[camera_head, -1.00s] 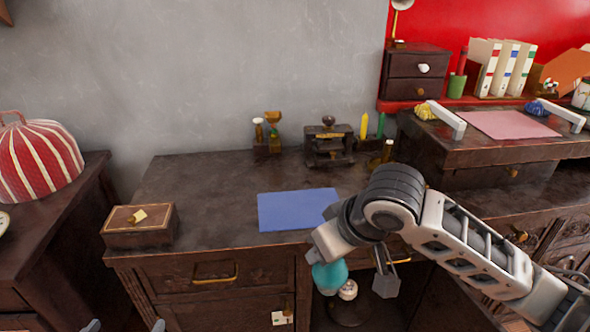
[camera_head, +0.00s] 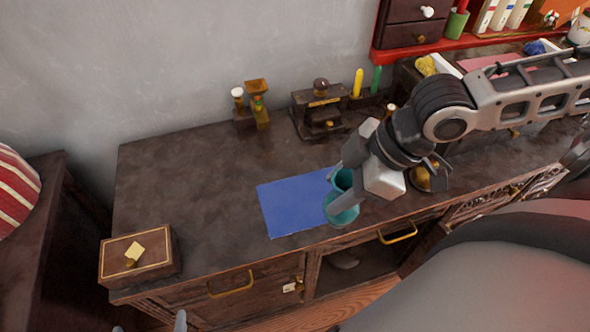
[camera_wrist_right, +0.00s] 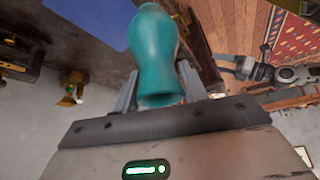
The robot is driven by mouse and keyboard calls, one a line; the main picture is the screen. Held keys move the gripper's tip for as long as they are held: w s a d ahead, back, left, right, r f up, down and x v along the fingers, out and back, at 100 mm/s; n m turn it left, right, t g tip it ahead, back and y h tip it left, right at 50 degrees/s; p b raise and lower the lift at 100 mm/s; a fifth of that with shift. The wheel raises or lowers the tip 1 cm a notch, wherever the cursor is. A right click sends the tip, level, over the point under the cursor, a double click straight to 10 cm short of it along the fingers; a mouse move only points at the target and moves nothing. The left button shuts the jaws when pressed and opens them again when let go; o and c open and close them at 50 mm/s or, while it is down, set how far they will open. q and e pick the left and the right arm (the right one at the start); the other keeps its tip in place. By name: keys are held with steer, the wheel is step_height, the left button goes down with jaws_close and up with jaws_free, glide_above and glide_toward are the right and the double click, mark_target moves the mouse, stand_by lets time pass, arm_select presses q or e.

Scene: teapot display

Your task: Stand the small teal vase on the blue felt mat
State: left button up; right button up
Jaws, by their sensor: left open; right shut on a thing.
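The small teal vase (camera_head: 341,213) is held roughly upright in my right gripper (camera_head: 347,186), whose fingers close on it below the rim. It fills the middle of the right wrist view (camera_wrist_right: 155,55), between the two fingers. In the head view it overlaps the right edge of the blue felt mat (camera_head: 288,203); whether it touches the mat or hangs above it I cannot tell. The mat lies flat and bare on the dark cabinet top. My left gripper (camera_head: 150,326) is open and empty, its tips just showing at the bottom left edge.
A wooden box (camera_head: 138,262) stands at the cabinet's left front corner. Small brass pieces (camera_head: 252,105) and a dark press-like stand (camera_head: 320,112) are at the back. The cabinet top left of the mat is clear. My right arm covers the area right of the mat.

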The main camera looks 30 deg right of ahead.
steer(key=shift+w+f, duration=0.1)
steer(key=shift+w, duration=0.05)
steer(key=w+d+f, duration=0.2)
steer(key=w+f, duration=1)
steer(key=w, duration=0.1)
steer(key=shift+w+f, duration=0.15)
steer(key=shift+f, duration=0.25)
steer(key=shift+f, duration=0.15)
steer(key=o, duration=1.1)
